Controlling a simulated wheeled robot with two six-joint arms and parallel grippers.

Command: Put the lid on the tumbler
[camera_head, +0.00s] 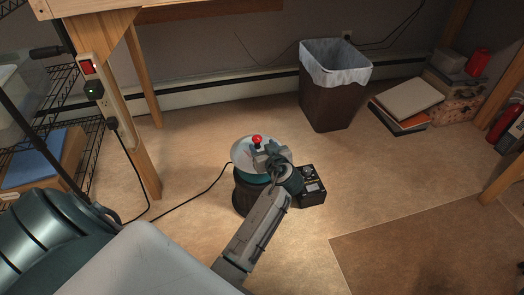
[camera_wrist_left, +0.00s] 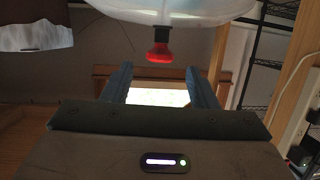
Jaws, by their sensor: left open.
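The lid (camera_head: 241,151) is a pale, translucent disc with a red knob (camera_head: 257,139). It lies over the top of the tumbler (camera_head: 244,194), which has a dark body and a teal band and stands on the floor. I cannot tell whether the lid sits fully level on the rim. My left gripper (camera_head: 266,152) is open at the near right side of the knob and covers part of the lid and tumbler. In the left wrist view, the lid (camera_wrist_left: 180,10) is at the top, with the red knob (camera_wrist_left: 159,53) just beyond the open, empty fingers (camera_wrist_left: 160,82).
A black box with dials (camera_head: 312,186) stands close to the tumbler's right. A dark cord (camera_head: 190,202) runs left to a table leg (camera_head: 143,165). A lined waste bin (camera_head: 332,95) and stacked books (camera_head: 405,103) are farther back. Floor between them is clear.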

